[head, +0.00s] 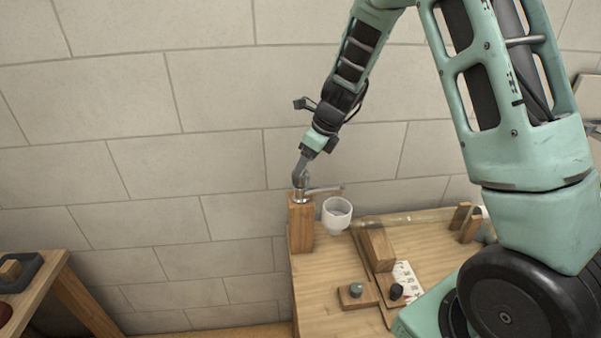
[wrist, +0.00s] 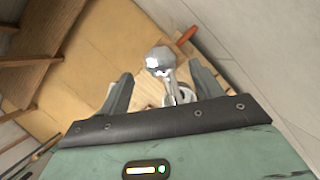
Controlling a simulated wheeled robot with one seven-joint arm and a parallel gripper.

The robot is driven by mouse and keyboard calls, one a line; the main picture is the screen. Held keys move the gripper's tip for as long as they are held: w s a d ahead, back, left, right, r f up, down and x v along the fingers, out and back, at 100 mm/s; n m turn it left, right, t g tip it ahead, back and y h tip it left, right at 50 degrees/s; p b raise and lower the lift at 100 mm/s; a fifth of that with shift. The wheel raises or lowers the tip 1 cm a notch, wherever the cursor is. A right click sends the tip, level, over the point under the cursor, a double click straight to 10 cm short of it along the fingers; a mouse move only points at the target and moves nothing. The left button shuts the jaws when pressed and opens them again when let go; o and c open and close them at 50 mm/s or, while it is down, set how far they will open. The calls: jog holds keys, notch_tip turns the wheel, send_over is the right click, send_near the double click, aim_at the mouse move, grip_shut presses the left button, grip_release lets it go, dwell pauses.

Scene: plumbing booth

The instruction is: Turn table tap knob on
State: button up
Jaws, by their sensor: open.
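The table tap (head: 302,196) is metal and sits on top of a wooden post (head: 301,228) at the table's left back corner. Its spout reaches right toward a white cup (head: 337,214). In the wrist view, the shiny faceted tap knob (wrist: 159,58) lies between my two fingertips, with the spout running toward the cup (wrist: 184,96). My gripper (head: 299,178) points down at the tap from above. It is open, with a finger on each side of the knob and visible space beside it. The knob is mostly hidden behind my gripper in the head view.
The wooden table (head: 325,280) holds a clear pipe (head: 405,218) on wooden blocks and small blocks with a grey knob (head: 356,290) and a dark knob (head: 396,291). A tiled wall (head: 220,120) stands close behind the tap. Another wooden table (head: 50,290) is at left.

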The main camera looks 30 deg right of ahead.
aim_at(304, 180)
jog(key=shift+x, duration=2.6)
jog(key=c, duration=1)
